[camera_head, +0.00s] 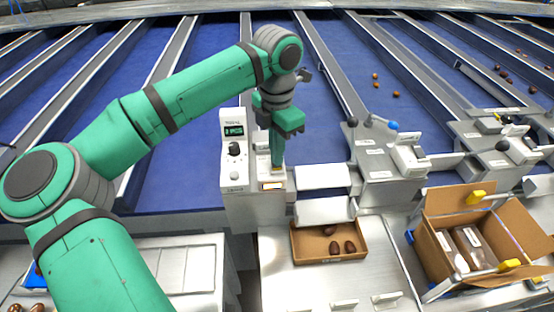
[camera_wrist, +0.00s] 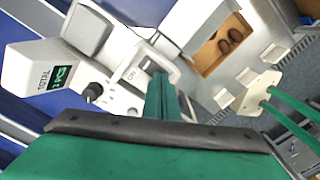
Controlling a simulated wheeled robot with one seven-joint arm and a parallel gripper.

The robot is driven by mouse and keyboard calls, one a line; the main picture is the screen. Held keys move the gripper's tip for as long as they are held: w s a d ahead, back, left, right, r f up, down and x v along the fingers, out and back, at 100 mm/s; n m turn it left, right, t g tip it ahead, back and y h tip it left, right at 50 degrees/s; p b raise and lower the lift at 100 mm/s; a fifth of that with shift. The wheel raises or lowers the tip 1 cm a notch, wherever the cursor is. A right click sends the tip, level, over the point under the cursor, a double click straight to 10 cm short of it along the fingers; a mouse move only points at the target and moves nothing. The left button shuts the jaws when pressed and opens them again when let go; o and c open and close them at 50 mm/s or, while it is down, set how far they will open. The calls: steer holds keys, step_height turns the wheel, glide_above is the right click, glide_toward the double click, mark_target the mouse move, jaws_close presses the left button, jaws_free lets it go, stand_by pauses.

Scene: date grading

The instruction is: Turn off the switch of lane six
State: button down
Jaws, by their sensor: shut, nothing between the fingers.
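My gripper (camera_head: 277,164) is shut and empty, pointing down at a small switch housing (camera_head: 272,184) on the lane's end unit. In the wrist view its green fingertips (camera_wrist: 160,80) reach a pale switch frame (camera_wrist: 168,65) with small lettering beside it that looks like "ON". The fingers hide part of the switch, so I cannot tell its position or whether they touch it. A white counter box (camera_head: 233,128) with a lit green display stands just left of the switch; it also shows in the wrist view (camera_wrist: 42,78). I cannot read a lane number.
A shallow cardboard tray (camera_head: 311,239) with several dates lies in front, on a metal bench. An open carton (camera_head: 436,247) with packs stands at the right. Blue lanes with grey dividers run behind.

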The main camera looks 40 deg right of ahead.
steer(key=shift+f, duration=0.6)
stand_by(0.3)
step_height(320, 180, up, 7)
stand_by(1.0)
stand_by(0.4)
